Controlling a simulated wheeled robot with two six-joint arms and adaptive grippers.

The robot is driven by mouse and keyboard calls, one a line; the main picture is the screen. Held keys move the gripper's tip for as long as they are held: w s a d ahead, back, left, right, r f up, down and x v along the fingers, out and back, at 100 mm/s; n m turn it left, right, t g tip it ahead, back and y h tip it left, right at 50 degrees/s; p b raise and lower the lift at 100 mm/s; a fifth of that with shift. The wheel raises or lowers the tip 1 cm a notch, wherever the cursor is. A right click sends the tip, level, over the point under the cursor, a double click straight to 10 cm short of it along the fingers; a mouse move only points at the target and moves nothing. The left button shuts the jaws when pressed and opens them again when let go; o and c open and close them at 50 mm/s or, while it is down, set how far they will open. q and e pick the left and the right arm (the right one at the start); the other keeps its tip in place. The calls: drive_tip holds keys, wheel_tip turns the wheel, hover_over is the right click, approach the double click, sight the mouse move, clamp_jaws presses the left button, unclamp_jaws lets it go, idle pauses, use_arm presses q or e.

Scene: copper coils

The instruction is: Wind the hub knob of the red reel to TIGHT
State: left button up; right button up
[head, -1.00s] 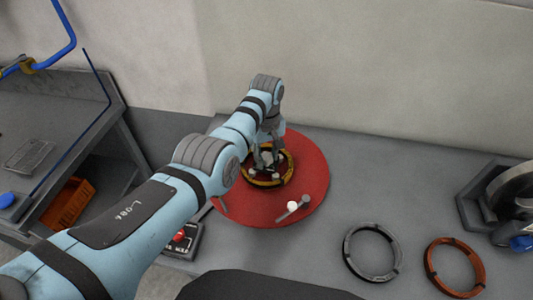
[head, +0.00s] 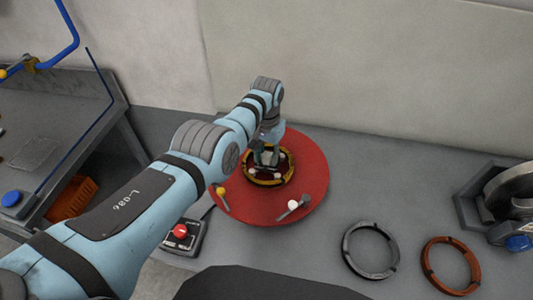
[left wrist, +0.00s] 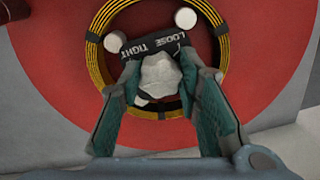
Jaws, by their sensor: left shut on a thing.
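The red reel (head: 312,180) lies flat on the grey bench, with a yellow and black coil ring (head: 250,179) around its hub. In the left wrist view the hub knob (left wrist: 160,78) is a white faceted piece at the centre of the reel (left wrist: 60,105). A black label (left wrist: 155,42) reading TIGHT and LOOSE is beside it, with TIGHT nearest the knob. My left gripper (head: 266,160) is over the hub, and its two teal fingers (left wrist: 160,66) are shut on either side of the knob. The knob's pointer, if any, cannot be made out. My right gripper is not in view.
A grey ring (head: 350,257) and a copper ring (head: 432,275) lie on the bench to the right. A box with a red button (head: 180,232) stands front left of the reel. A grey machine (head: 508,195) is at the right edge. White and yellow-tipped levers sit on the reel.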

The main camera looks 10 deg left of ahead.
sight(267, 156)
use_arm(q)
drive_tip(key=m, duration=0.6)
drive_tip(key=shift+m, duration=0.3)
idle(0.4)
drive_tip(key=o, duration=0.9)
drive_tip(key=shift+c, duration=0.2)
drive_tip(key=shift+o, duration=1.4)
drive_tip(key=shift+w+f, duration=0.1)
drive_tip(key=shift+w, duration=0.05)
wheel_tip(267, 156, up, 12)
